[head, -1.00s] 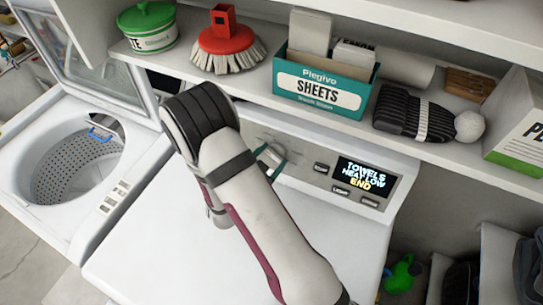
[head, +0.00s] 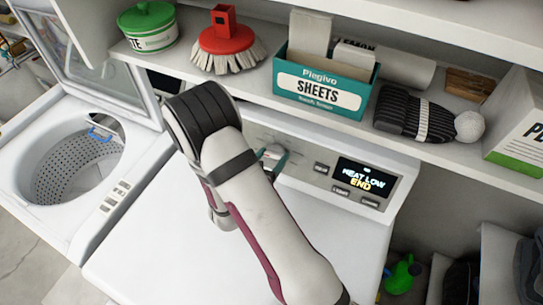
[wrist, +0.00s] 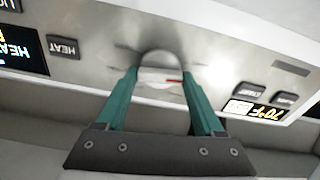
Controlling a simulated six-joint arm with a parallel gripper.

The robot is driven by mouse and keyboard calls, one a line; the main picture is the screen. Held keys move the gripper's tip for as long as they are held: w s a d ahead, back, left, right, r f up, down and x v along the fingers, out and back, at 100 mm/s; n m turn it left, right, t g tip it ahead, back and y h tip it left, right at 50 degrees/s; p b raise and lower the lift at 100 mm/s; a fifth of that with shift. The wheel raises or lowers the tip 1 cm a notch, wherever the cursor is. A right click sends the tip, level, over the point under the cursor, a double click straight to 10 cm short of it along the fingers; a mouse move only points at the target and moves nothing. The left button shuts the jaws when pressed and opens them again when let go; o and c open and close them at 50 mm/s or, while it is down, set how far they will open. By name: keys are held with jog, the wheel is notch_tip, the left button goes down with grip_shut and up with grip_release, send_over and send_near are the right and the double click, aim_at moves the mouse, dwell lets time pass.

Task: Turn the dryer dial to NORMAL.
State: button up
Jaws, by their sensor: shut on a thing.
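The dryer dial (wrist: 160,88) is a pale round knob with a small red mark, on the grey control panel (wrist: 90,75). My gripper (wrist: 159,76) is shut on the dial, with one teal finger on each side of it in the wrist view. In the head view the dial (head: 266,152) and a teal fingertip show just right of my arm, which hides the panel to the left. The dryer display (head: 365,178) reads HEAT LOW and END; its top line shows no readable word. The printed dial positions cannot be read.
A shelf above the panel holds a teal SHEETS box (head: 324,85), a red brush (head: 228,42), a green-lidded tin (head: 147,27) and a dark knit hat (head: 412,113). An open washer (head: 75,165) stands at left. The dryer top (head: 150,265) is clear.

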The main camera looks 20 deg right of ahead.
jog(key=shift+n, duration=1.6)
jog(key=o, duration=1.3)
jog(key=shift+o, duration=0.2)
jog(key=v, duration=1.5)
jog(key=shift+s+a+r, duration=0.2)
jog(key=shift+s, duration=0.15)
